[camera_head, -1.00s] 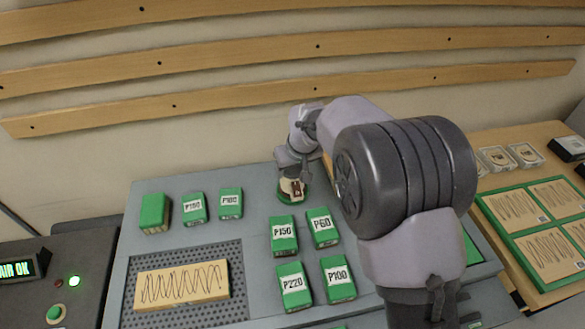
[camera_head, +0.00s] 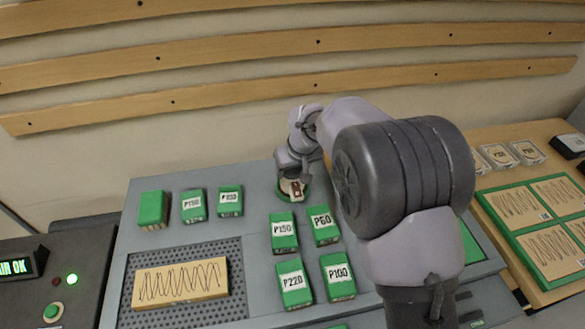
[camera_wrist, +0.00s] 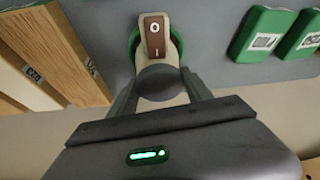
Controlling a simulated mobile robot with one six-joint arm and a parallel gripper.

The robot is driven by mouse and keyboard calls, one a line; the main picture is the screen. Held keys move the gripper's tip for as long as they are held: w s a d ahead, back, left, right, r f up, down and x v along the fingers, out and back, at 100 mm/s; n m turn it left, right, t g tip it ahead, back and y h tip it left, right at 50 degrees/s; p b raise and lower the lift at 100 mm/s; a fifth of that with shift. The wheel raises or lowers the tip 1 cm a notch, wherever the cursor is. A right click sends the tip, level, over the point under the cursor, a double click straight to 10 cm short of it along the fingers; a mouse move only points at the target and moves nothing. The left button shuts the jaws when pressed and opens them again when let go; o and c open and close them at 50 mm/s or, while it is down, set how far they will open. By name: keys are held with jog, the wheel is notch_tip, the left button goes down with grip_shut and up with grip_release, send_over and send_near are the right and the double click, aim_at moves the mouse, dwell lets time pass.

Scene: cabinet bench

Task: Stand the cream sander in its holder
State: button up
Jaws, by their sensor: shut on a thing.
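The cream sander (camera_head: 293,189) is at the back of the grey bench, with a brown switch plate on its top. It also shows in the wrist view (camera_wrist: 172,42), where my gripper (camera_wrist: 160,92) is shut on its dark rounded part. In the head view my gripper (camera_head: 290,172) reaches down to the sander from behind. The green round holder (camera_head: 305,191) shows as a rim around the sander's lower end, and it also shows in the wrist view (camera_wrist: 133,42). The sander looks roughly upright at the holder. Its base is hidden, so I cannot tell how fully it is seated.
Several green labelled blocks (camera_head: 284,232) stand in front of the sander, and more green blocks (camera_head: 192,205) stand to its left. A scribbled wooden board (camera_head: 180,282) lies on a perforated plate. A side table (camera_head: 505,140) with green-framed panels is at right.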

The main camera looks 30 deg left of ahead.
jog(key=shift+f, duration=0.15)
jog(key=o, duration=1.5)
